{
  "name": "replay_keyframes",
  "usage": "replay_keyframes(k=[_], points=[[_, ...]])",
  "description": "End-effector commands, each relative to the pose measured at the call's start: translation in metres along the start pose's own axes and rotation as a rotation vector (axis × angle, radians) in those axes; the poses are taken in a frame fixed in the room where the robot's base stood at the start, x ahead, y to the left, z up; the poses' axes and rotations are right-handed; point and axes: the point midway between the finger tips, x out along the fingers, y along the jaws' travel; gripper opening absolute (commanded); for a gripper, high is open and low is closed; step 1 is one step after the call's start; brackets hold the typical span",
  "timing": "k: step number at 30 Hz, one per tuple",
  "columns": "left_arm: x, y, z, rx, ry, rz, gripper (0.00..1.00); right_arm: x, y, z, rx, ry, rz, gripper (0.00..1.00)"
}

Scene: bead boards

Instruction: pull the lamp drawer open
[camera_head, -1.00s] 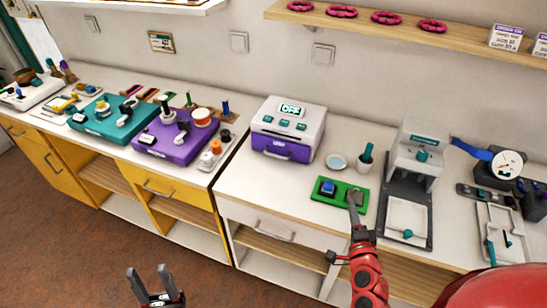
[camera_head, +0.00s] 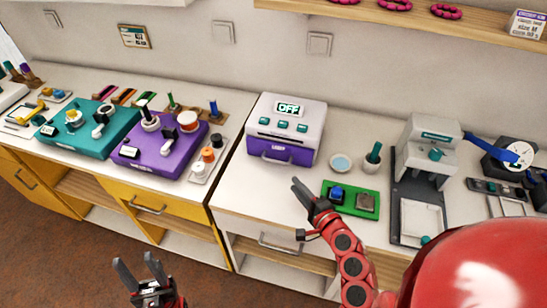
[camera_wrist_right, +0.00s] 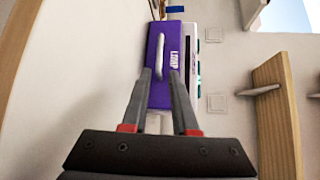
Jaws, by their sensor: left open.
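The lamp unit (camera_head: 292,110) is a white box with an "OFF" display, standing on the white counter. My right gripper (camera_head: 298,187) is open and empty, in front of and a little right of the drawer, apart from the handle. My left gripper (camera_head: 139,268) is open and empty, low in front of the yellow cabinets.
A green tray (camera_head: 352,212) with a blue piece and a grey square lies right of my right gripper. Purple (camera_head: 150,168) and teal boards fill the left counter.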

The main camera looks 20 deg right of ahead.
Motion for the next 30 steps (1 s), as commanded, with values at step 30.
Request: replay_keyframes(k=[30], points=[[0.025,-0.001,-0.004,0.000,0.000,0.000,0.50,0.138,-0.002,-0.001,-0.003,0.002,-0.002,0.27]])
